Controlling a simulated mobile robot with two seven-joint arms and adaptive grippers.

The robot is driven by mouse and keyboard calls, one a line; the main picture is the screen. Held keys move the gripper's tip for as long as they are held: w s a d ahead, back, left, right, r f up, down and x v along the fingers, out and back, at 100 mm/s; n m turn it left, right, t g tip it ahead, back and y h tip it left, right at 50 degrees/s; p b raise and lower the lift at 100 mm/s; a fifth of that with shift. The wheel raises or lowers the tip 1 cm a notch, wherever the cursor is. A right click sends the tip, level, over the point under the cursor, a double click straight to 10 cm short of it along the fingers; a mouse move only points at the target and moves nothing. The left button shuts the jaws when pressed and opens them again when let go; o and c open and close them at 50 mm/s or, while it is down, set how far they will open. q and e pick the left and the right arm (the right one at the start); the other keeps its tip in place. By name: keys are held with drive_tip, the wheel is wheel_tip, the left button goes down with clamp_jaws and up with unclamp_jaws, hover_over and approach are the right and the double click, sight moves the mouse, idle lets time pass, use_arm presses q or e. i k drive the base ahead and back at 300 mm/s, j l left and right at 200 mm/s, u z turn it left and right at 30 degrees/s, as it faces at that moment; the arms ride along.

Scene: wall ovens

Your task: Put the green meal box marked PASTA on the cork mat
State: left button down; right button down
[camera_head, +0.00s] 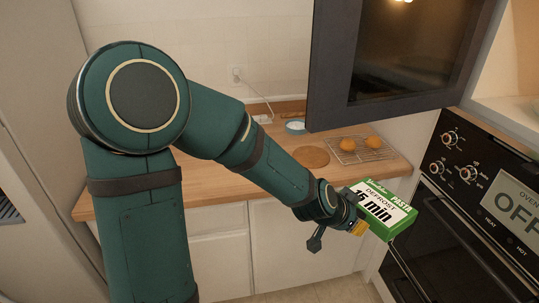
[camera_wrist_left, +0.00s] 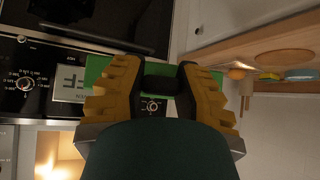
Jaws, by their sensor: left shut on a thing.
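The green meal box (camera_head: 378,212) reads PASTA, DEFROST and "5 min" on its white label. My left gripper (camera_head: 358,226) is shut on its near end and holds it tilted in the air, just left of the oven front. In the left wrist view the yellow fingers (camera_wrist_left: 160,75) close over the green box (camera_wrist_left: 96,70), mostly hidden behind them. The cork mat (camera_head: 311,157), a round brown disc, lies bare on the wooden counter, behind and left of the box. It also shows in the left wrist view (camera_wrist_left: 284,57). My right gripper is not in view.
A pale blue bowl (camera_head: 295,127) is behind. A dark appliance door (camera_head: 395,60) hangs open above. The oven (camera_head: 475,215), display OFF, is close at right.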

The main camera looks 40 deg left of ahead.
sight(312, 156)
drive_tip(key=i+j+u, duration=0.45)
drive_tip(key=u, duration=0.2)
drive_tip(key=i+j, duration=0.1)
drive_tip(key=i, duration=0.25)
drive_tip(key=i+j, duration=0.1)
drive_tip(key=i, duration=0.25)
